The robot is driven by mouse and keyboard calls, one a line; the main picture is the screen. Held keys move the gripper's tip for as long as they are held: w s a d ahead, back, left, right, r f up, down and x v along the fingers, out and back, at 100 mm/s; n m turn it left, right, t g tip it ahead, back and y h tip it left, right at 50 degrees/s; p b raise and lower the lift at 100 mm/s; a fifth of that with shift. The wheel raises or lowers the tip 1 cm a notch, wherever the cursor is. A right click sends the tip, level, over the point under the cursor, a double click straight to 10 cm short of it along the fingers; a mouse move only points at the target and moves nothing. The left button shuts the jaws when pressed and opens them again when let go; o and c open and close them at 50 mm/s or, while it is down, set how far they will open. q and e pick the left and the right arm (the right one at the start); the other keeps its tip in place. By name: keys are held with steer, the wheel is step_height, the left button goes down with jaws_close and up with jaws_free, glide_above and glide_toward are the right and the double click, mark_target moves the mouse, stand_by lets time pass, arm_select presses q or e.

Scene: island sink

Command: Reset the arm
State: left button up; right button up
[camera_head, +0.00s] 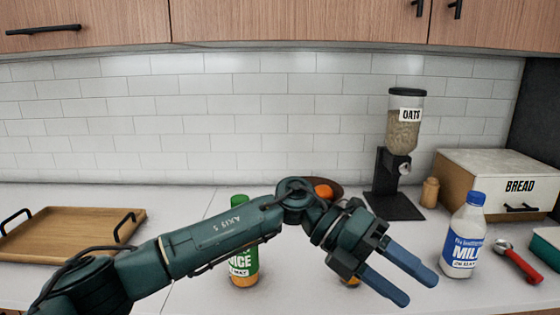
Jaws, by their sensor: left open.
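My left arm reaches in from the lower left across the counter. Its dark green links end in my left gripper (421,287), which has two blue fingers. The fingers are apart with nothing between them. They point to the lower right, a little left of the milk bottle (463,242). A juice bottle (243,264) with a green cap stands partly hidden behind my left forearm. A bowl (331,186) with an orange fruit (324,191) is behind my wrist, partly hidden. My right gripper is not in view.
A wooden tray (70,232) with black handles lies at the left. An oats dispenser (404,130), a small wooden shaker (429,192) and a bread box (497,180) stand at the back right. A red-handled scoop (522,264) lies right of the milk, near a teal item (546,245).

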arm_select(q)
steer(key=w+a+f+n+t+h+p, duration=0.1)
steer(key=w+a+f+n+t+h, duration=0.3)
steer(key=n+t, duration=0.95)
steer(key=w+a+f+n+t+h, duration=0.2)
steer(key=a+f+n+t, duration=0.6)
steer(key=n, duration=0.9)
steer(key=s+a+f+n+t+y, duration=0.2)
steer(key=s+a+f+n+y, duration=0.2)
steer(key=a+f+n+y, duration=0.55)
steer(key=s+a+f+n+g+y+p, duration=0.1)
steer(key=s+a+f+n+g+y, duration=0.2)
steer(key=s+a+f, duration=0.6)
step_height(320, 180, down, 2)
steer(key=s+g+y, duration=0.1)
steer(key=s, duration=0.1)
steer(key=shift+s+a+f+g, duration=0.2)
steer(key=shift+s+g, duration=0.15)
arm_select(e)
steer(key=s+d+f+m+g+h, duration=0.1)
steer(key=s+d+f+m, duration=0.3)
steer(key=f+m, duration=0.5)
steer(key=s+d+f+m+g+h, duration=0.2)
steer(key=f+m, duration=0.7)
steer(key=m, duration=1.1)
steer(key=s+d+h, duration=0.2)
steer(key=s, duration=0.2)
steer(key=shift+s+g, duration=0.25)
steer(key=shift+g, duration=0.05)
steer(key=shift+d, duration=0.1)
